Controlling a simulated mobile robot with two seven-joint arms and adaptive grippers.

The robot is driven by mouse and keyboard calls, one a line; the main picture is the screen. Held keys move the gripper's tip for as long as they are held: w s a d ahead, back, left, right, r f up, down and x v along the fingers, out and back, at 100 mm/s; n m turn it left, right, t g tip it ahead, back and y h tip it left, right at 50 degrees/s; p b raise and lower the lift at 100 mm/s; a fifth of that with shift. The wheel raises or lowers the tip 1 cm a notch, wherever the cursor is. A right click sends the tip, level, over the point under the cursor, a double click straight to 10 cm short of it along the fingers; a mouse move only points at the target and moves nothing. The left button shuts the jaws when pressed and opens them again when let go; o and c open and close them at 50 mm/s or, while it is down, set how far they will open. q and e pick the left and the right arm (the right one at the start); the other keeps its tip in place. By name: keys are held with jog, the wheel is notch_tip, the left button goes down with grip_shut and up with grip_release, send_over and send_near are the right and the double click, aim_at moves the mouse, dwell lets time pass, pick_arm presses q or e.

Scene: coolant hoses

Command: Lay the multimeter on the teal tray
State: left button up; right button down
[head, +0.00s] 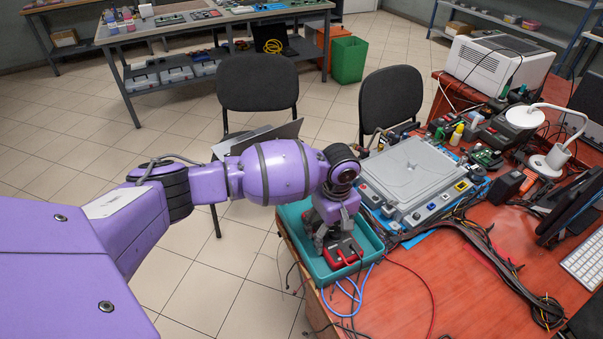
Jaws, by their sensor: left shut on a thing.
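The teal tray (372,239) sits at the near left corner of the reddish workbench. A red device with dark parts, which looks like the multimeter (342,254), is inside the tray's outline. My left gripper (335,241) points down over the tray and is shut on the multimeter. Whether the multimeter touches the tray floor cannot be told. The fingertips are partly hidden by the gripper body and the multimeter. My right gripper is not in view.
A grey case-like unit (410,172) on a blue mat stands right behind the tray. Black cables (490,255) and red and blue leads run over the bench near the tray. A lamp (556,160), keyboard (583,262) and white printer (497,62) are farther right. Two dark chairs stand behind.

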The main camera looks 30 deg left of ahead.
pick_arm(q)
jog(key=shift+r, duration=0.35)
jog(key=shift+w+d, duration=0.1)
jog(key=shift+d, duration=0.05)
jog(key=o, duration=1.7)
jog(key=shift+f, duration=0.2)
jog(key=shift+r+p, duration=0.6)
jog(key=shift+r, duration=3.3)
